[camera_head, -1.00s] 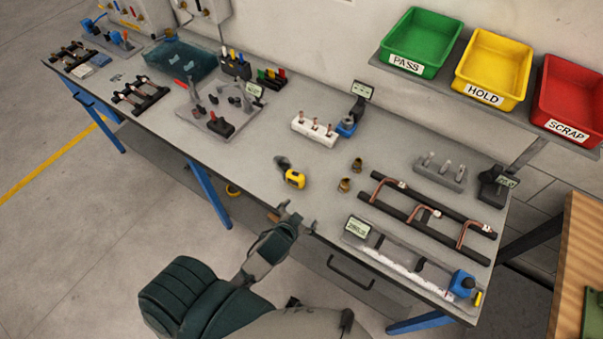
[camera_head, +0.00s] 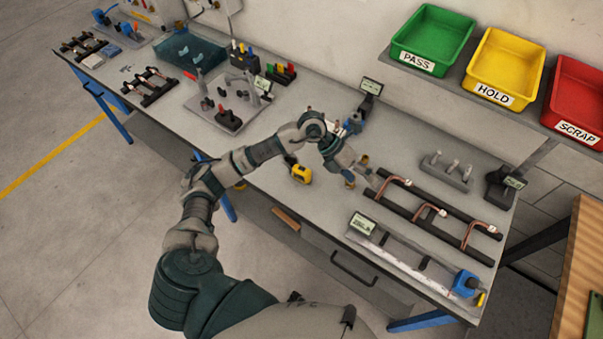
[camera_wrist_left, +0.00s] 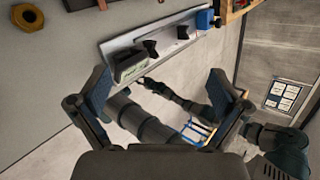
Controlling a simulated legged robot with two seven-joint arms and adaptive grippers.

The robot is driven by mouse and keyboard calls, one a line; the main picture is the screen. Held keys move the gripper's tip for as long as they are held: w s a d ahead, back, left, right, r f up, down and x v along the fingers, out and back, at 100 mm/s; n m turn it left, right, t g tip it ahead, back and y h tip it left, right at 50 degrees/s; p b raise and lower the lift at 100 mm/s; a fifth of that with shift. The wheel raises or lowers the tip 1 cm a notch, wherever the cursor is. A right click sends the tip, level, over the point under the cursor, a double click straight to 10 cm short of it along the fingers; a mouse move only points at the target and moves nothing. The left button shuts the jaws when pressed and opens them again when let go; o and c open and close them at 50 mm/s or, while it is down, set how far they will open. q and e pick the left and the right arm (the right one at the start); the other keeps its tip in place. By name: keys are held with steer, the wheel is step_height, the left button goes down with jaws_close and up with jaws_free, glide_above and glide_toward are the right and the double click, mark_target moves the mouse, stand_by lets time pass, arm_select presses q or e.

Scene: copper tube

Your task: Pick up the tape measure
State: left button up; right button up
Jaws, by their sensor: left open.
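The yellow and black tape measure (camera_head: 301,174) sits on the grey bench, near its front edge. My left arm reaches over the bench behind it. My left gripper (camera_head: 345,166) is to the right of the tape measure, apart from it, near two brass fittings. In the left wrist view the gripper's two fingers (camera_wrist_left: 160,92) are spread wide with nothing between them. The tape measure does not show in that view. My right gripper is not in view.
Brass fittings (camera_head: 364,160) stand close by the left gripper. A black rack (camera_head: 430,207) with bent copper tubes and a measuring fixture (camera_head: 408,262) lie to the right; the fixture also shows in the left wrist view (camera_wrist_left: 150,45).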

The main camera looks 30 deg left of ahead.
arm_select(q)
steer(key=w+a+n+y, duration=0.1)
steer(key=a+y, duration=0.2)
steer(key=a, duration=0.4)
steer(key=w+a+y, duration=0.2)
steer(key=a+y, duration=0.1)
steer(key=a, duration=0.4)
steer(key=r+n+y, duration=0.2)
steer(key=y, duration=0.2)
glide_above(302, 168)
steer(key=shift+g, duration=0.3)
steer(key=f, duration=0.4)
steer(key=f+p, duration=0.1)
steer(key=f, duration=0.2)
steer(key=a+f, duration=0.1)
steer(key=f, duration=0.3)
steer(key=shift+f+p, duration=0.35)
steer(key=shift+p, duration=0.05)
steer(key=f, duration=0.2)
steer(key=d+f+p, duration=0.1)
steer(key=f, duration=0.1)
steer(key=shift+s+f, duration=0.1)
steer(key=shift+f, duration=0.8)
steer(key=c, duration=1.2)
steer(key=shift+c, duration=1.2)
steer(key=shift+r, duration=0.1)
